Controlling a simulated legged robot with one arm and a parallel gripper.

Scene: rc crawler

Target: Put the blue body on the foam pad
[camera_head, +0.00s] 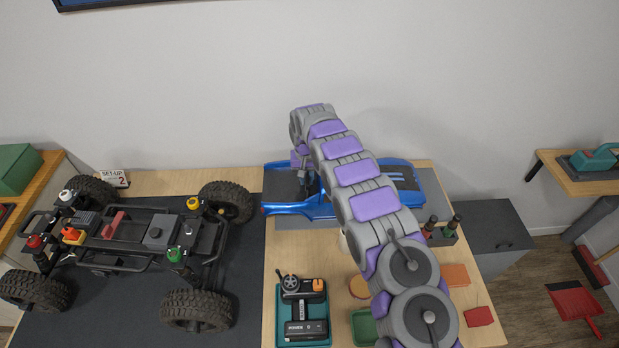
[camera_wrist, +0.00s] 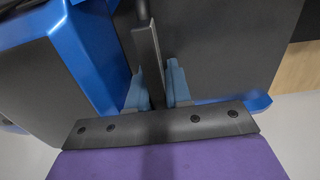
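The blue body (camera_head: 289,209), a truck shell with dark panels, is at the back right of the bench, over the grey foam pad (camera_head: 305,223). Part of the pad shows along its front edge. I cannot tell whether the body rests on the pad or is just above it. My arm hides the body's middle. In the wrist view, my gripper (camera_wrist: 157,90) has its two blue-grey fingers on either side of a dark upright bar of the blue body (camera_wrist: 95,60), close against it.
A bare chassis (camera_head: 130,237) with big tyres stands on a dark mat at left. A transmitter (camera_head: 302,305) in a teal tray, a green tray (camera_head: 362,327) and a bottle caddy (camera_head: 441,235) are at front and right. A wall is close behind.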

